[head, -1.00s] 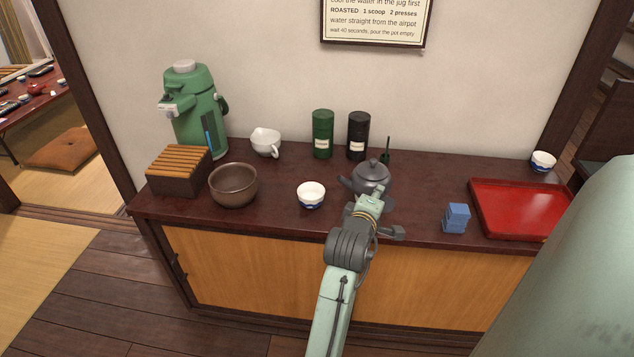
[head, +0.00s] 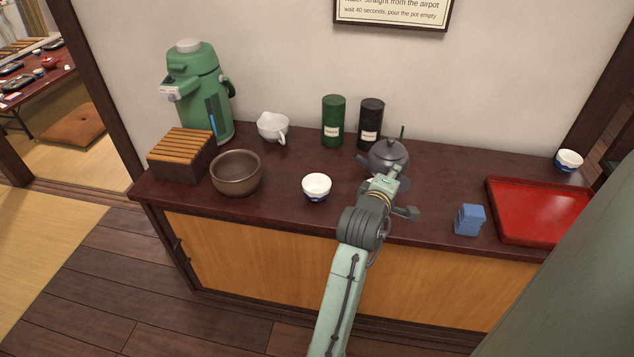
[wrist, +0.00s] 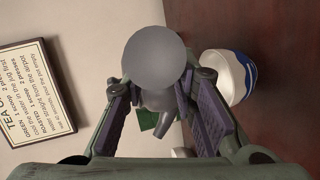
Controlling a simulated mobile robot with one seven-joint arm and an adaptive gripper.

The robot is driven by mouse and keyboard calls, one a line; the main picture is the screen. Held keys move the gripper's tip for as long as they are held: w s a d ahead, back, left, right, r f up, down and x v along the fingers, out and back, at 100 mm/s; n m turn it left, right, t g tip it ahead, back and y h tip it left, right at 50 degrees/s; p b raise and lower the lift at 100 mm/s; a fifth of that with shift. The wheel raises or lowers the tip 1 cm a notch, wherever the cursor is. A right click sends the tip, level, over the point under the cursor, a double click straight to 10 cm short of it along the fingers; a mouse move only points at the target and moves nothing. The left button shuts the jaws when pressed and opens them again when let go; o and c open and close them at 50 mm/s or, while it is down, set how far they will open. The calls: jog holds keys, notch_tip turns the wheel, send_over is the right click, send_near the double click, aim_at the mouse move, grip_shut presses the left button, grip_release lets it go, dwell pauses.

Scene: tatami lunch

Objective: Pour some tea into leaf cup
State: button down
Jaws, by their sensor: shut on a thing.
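A dark grey teapot (head: 390,157) is over the counter at centre right, with its spout to the left. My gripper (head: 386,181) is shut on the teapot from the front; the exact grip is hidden. The wrist view shows a rounded grey part of the teapot (wrist: 165,58) between the fingers. A small white cup with a blue base (head: 316,187) stands upright on the counter, left of my gripper. A similar cup (head: 569,160) stands at the far right. A white-and-blue cup (wrist: 230,78) shows beside the fingers in the wrist view. I cannot make out a leaf pattern.
Behind are a green airpot (head: 200,95), a white jug (head: 272,127), a green canister (head: 333,120) and a black canister (head: 371,122).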

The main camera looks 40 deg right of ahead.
jog(key=w+a+n+h+b, duration=0.1)
jog(key=a+b, duration=0.1)
jog(key=b, duration=0.1)
jog(key=shift+w+n+h, duration=0.1)
jog(key=shift+n+h, duration=0.2)
jog(key=shift+w+a+f+b, duration=0.1)
jog(key=shift+w+a+b, duration=0.1)
jog(key=shift+b, duration=0.75)
jog(key=shift+w+a+n+h+b, duration=0.4)
jog(key=shift+a+n+h+b, duration=0.3)
jog(key=shift+b, duration=0.8)
jog(key=shift+w+a+n+h+b, duration=0.45)
jog(key=shift+a+b, duration=0.3)
jog(key=shift+b, duration=0.75)
jog(key=shift+w+a+n+b, duration=0.1)
jog(key=shift+a+n+b, duration=0.25)
jog(key=shift+b, duration=0.35)
jog(key=shift+d+f+n+t+h+b, duration=0.1)
jog(key=shift+d+n+t+h+b, duration=0.2)
jog(key=shift+b, duration=0.5)
